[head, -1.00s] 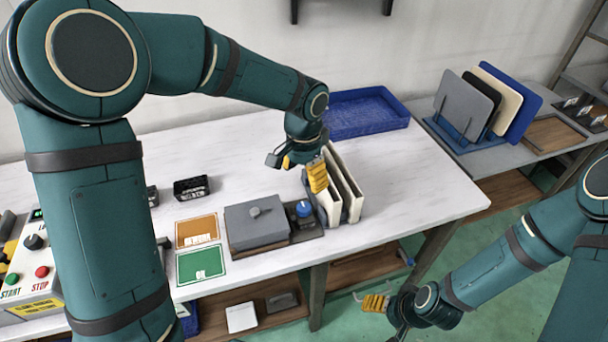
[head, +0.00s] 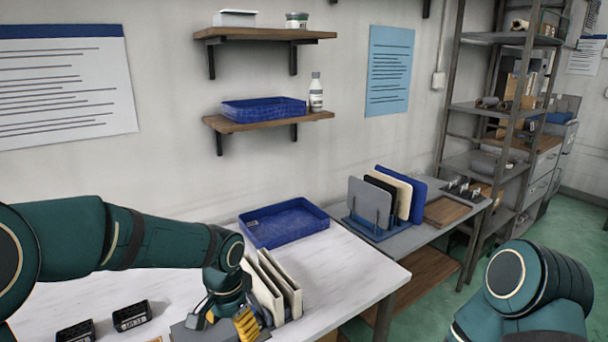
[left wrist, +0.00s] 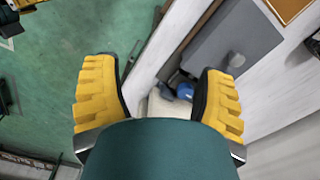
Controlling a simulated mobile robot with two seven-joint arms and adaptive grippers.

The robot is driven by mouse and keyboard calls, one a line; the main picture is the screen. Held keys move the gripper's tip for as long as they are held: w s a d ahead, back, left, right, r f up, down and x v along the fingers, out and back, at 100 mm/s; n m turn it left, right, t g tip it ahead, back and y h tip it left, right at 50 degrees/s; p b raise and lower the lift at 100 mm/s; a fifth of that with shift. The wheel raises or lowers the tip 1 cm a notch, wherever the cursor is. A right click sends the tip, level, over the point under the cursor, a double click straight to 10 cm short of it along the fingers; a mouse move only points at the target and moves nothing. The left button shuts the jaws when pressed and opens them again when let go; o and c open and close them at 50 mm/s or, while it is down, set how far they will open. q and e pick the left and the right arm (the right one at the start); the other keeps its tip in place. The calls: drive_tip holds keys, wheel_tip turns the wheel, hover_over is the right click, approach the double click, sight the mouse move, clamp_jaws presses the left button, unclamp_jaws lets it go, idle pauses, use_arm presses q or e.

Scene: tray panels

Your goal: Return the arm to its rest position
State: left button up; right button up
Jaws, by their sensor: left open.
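My left arm (head: 160,240) reaches in from the left above the white table, its elbow bent. My left gripper (head: 232,322) points down beside two upright cream panels (head: 287,283), near the lower edge of the head view. In the left wrist view, its yellow fingers (left wrist: 160,88) are wide apart with nothing held between them. Beyond the fingers, a light panel edge, a blue knob (left wrist: 186,91) and a grey box lid (left wrist: 235,45) show. Part of my right arm (head: 525,290) shows at the lower right; its gripper is outside the head view.
A blue tray (head: 283,222) lies on the table behind the panels. Several panels stand in a blue rack (head: 378,231) on the grey side table. Two black parts (head: 131,316) lie at the left front. Wall shelves (head: 265,122) hang above. Green floor is open at the right.

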use_arm(q)
drive_tip(key=s+d+f+n+h, duration=0.1)
drive_tip(key=s+f+n, duration=0.1)
drive_tip(key=s+f, duration=0.3)
drive_tip(key=s+d+f+n+t+h, duration=0.1)
drive_tip(key=s+d+f+n, duration=0.1)
drive_tip(key=s+f, duration=0.4)
drive_tip(key=s+d+f+n+h, duration=0.1)
drive_tip(key=s+f+n, duration=0.3)
drive_tip(key=f, duration=1)
drive_tip(key=shift+s+d+t+h, duration=0.3)
drive_tip(key=shift+s+h, duration=0.1)
drive_tip(key=shift+s, duration=0.3)
